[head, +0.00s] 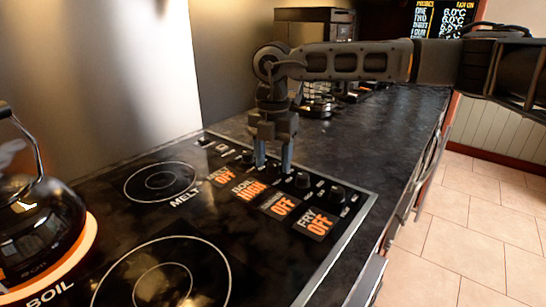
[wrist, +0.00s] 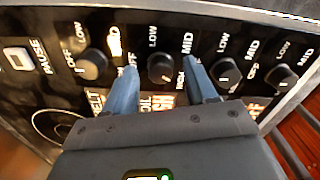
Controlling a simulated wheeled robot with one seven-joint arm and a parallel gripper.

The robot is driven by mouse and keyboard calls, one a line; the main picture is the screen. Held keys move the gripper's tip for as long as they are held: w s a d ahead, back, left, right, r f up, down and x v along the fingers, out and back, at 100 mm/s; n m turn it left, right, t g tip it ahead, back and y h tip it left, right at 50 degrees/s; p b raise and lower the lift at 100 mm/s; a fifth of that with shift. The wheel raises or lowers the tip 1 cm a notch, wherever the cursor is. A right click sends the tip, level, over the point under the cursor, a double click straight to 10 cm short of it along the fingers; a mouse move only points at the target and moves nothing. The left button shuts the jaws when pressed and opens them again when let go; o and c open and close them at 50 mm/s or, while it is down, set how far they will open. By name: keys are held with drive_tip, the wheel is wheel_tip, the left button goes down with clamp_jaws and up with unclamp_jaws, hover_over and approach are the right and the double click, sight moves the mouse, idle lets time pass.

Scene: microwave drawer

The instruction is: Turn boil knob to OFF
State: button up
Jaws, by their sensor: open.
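The boil knob (wrist: 161,68) is a dark round knob on the stove's control strip, with LOW, MID and HIGH marks around it. The orange boil display (head: 248,189) reads HIGH. My gripper (head: 273,166) points down at the knob row in the head view. In the wrist view my gripper (wrist: 163,72) is open, with one blue-grey finger on each side of the boil knob. I cannot tell whether either finger touches it. In the head view the fingers largely hide the boil knob.
The melt knob (wrist: 92,65) is close left of the fingers, and the simmer knob (wrist: 226,75) is close right. The fry knob (head: 337,194) is farther right. Other displays read OFF. A black kettle (head: 35,225) stands on the left burner. The counter behind (head: 350,140) is mostly clear.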

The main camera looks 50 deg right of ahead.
drive_tip(key=shift+c, duration=0.4)
clamp_jaws()
